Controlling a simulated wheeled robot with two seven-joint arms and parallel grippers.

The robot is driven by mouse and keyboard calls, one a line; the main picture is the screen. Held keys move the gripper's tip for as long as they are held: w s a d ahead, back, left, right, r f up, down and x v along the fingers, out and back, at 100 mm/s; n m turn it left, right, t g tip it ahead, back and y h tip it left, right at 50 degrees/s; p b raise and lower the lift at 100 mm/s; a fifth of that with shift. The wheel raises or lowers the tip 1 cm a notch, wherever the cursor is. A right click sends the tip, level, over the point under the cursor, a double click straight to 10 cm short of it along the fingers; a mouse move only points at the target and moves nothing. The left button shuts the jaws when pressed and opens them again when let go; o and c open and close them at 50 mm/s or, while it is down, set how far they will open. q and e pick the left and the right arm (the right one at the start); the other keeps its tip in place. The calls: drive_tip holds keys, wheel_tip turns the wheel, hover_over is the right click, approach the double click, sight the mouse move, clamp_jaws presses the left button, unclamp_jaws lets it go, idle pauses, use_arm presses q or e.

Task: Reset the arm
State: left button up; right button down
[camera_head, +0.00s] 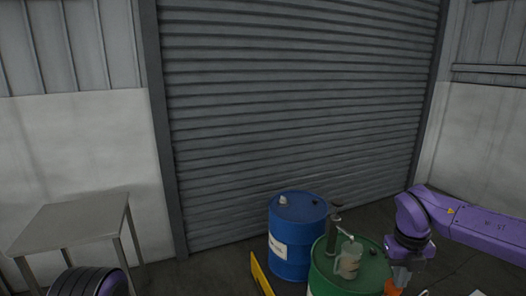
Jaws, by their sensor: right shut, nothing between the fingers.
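My right arm comes in from the right, purple and black, bent down at the wrist. Its gripper (400,277) points down beside the right side of a green drum (326,278). It is shut with nothing held, and its tips are small and hard to make out. A clear jug (348,262) stands on the green drum's top next to a grey hand pump (333,232). My left gripper is out of the picture; only a purple and black part of my left arm shows at the bottom left.
A blue drum (290,225) with a white label stands behind the green one. A yellow bar (261,276) is left of the drums. A grey table (70,222) stands at the left wall, its top bare. A roller shutter (290,110) closes the back.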

drive_tip(key=s+f+n+t+h+b, duration=0.3)
drive_tip(key=f+n, duration=0.4)
drive_tip(key=f, duration=0.7)
drive_tip(key=s+f+n+h+b, duration=0.2)
drive_tip(key=s+f+n+h, duration=0.3)
drive_tip(key=f, duration=0.8)
use_arm(q)
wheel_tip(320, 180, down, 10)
drive_tip(key=b, duration=0.4)
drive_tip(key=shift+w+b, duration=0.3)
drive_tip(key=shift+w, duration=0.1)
use_arm(e)
drive_tip(key=s+a+f+n+y, duration=0.1)
drive_tip(key=s+f+n+y, duration=0.1)
drive_tip(key=s+f+n, duration=0.5)
drive_tip(key=s+a+f+n+y, duration=0.1)
drive_tip(key=s+f+n+y, duration=0.2)
drive_tip(key=s+f+n, duration=0.5)
drive_tip(key=s+n, duration=0.3)
drive_tip(key=s, duration=0.2)
drive_tip(key=shift+s, duration=0.4)
drive_tip(key=shift+a, duration=0.1)
